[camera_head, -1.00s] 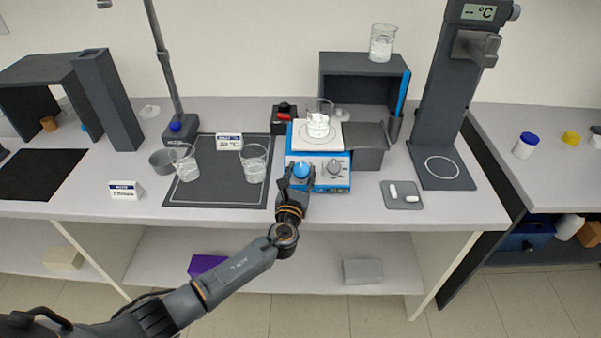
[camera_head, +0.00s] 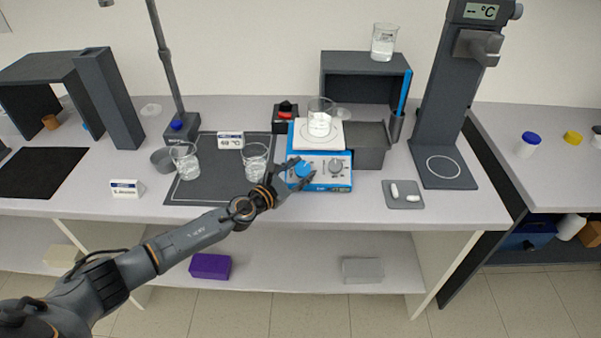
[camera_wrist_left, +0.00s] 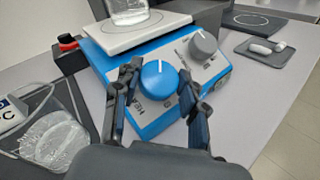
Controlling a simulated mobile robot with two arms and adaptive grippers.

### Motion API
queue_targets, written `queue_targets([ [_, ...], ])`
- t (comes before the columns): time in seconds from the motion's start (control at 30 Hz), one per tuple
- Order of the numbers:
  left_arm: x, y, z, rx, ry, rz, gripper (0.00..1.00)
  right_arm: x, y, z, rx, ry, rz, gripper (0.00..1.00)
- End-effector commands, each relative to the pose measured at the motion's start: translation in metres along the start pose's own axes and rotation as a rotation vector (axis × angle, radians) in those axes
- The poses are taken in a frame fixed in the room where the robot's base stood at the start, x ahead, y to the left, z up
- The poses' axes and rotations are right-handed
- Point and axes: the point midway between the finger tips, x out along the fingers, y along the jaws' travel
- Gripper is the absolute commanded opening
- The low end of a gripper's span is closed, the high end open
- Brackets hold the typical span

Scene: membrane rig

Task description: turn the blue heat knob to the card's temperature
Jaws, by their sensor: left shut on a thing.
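The blue heat knob (camera_head: 303,167) is on the left of the hotplate's front panel (camera_head: 334,183), beside a grey knob (camera_head: 336,166). My left gripper (camera_head: 302,173) is at the blue knob. In the left wrist view, its fingers (camera_wrist_left: 160,76) sit on either side of the blue knob (camera_wrist_left: 157,82), whose white mark points up toward the plate. The grip is shut on the knob. A small white temperature card (camera_head: 230,140) stands behind the dark mat and shows a two-digit °C value; its first digit is hard to read. My right gripper is out of view.
A beaker (camera_head: 320,118) stands on the hotplate's white top. Two glass beakers (camera_head: 186,160) (camera_head: 256,164) stand on the dark mat, left of the hotplate. A black box with a red switch (camera_head: 286,111) is behind. A grey tray with white pieces (camera_head: 402,198) lies to the right.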

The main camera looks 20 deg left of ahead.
Motion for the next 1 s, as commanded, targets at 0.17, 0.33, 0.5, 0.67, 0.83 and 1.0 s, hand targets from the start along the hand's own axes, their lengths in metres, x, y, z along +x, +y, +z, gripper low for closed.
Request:
queue_targets([
  [0.17,0.001,0.002,-0.004,0.099,-0.002,-0.136,0.1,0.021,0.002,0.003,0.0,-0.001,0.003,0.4],
  [0.33,0.002,0.003,-0.005,0.187,-0.003,-0.267,0.1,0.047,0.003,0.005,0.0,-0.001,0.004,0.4],
  [0.5,0.004,0.004,-0.006,0.279,-0.005,-0.399,0.1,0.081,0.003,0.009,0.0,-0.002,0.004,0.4],
  [0.67,0.005,0.005,-0.005,0.358,-0.005,-0.517,0.1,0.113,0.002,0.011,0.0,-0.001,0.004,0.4],
  [0.83,0.005,0.006,-0.003,0.43,-0.005,-0.628,0.1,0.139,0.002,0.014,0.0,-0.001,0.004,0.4],
  [1.0,0.005,0.007,0.0,0.484,-0.004,-0.713,0.1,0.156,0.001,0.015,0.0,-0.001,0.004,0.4],
])
